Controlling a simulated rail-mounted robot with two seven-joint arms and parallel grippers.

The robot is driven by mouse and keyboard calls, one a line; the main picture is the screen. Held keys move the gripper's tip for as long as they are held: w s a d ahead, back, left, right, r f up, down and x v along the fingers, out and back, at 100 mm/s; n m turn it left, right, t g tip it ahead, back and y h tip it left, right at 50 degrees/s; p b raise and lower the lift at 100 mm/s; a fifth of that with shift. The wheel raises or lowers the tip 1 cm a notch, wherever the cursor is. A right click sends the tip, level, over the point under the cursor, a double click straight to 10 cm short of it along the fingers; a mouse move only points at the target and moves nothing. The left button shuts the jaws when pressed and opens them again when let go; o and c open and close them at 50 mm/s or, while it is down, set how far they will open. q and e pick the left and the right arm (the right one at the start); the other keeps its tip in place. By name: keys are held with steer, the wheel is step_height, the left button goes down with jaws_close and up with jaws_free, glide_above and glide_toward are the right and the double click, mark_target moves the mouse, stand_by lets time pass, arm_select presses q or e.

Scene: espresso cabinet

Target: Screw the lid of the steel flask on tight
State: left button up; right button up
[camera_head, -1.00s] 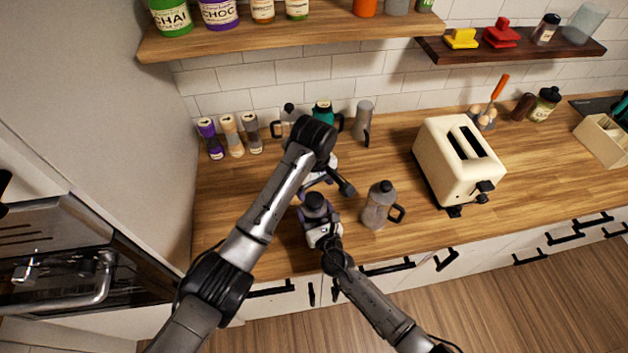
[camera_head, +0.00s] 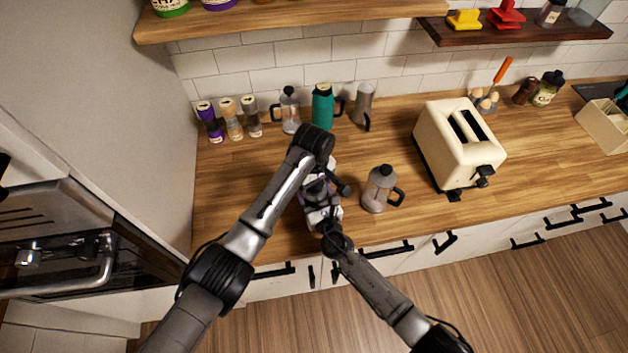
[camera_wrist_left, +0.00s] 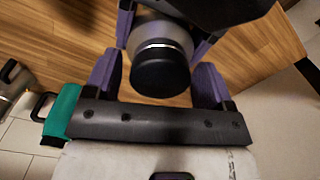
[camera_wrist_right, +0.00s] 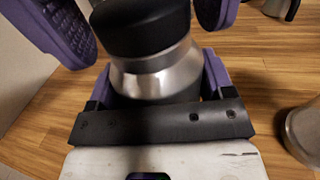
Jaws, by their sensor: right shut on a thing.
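The steel flask (camera_wrist_right: 155,75) is a silver bottle with a black lid (camera_wrist_right: 142,28) on top. My right gripper (camera_wrist_right: 158,68) is shut on its body. My left gripper (camera_wrist_left: 157,64) is open, with its purple fingers spread on both sides of the black lid, which also shows in the left wrist view (camera_wrist_left: 160,78). Gaps show between these fingers and the lid. In the head view both grippers meet above the front of the counter, and the arms mostly hide the flask there. I cannot tell how far the lid is screwed on.
A glass press (camera_head: 379,190) stands on the counter just right of the grippers, with a cream toaster (camera_head: 458,150) beyond it. The wooden counter (camera_head: 245,190) is clear at left.

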arm_select(q)
steer(key=c, duration=0.9)
steer(key=o, duration=1.1)
steer(key=shift+r, duration=0.1)
step_height(320, 180, up, 12)
arm_select(e)
steer(key=o, duration=1.7)
steer(key=shift+s, duration=0.1)
steer(key=shift+s+d, duration=0.1)
steer(key=shift+s, duration=0.15)
arm_select(q)
steer(key=shift+r+p, duration=0.6)
steer(key=shift+p, duration=0.1)
arm_select(e)
steer(key=v, duration=1.3)
steer(key=shift+s, duration=0.1)
